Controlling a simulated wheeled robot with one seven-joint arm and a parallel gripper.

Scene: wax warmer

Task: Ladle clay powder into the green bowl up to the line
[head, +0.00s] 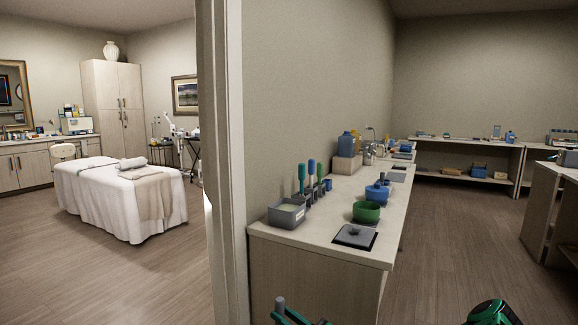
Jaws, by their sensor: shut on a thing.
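The green bowl (366,212) stands upright on the counter (310,236), right of the middle; its inside and any line are too small to make out. A grey bin (287,213) with pale contents, perhaps the clay powder, stands at the counter's left front corner. Upright tools with green and blue handles (311,170) stand behind the bin. My gripper (290,315) shows only partly at the bottom edge, in front of the counter and well apart from the bowl. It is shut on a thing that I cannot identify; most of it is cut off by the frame.
A dark square plate with a grey top (354,235) lies near the counter's front edge. A blue container (377,195) stands behind the bowl. A wall (310,90) bounds the counter's left side. Floor (450,230) to the right is clear, up to another cabinet (545,215).

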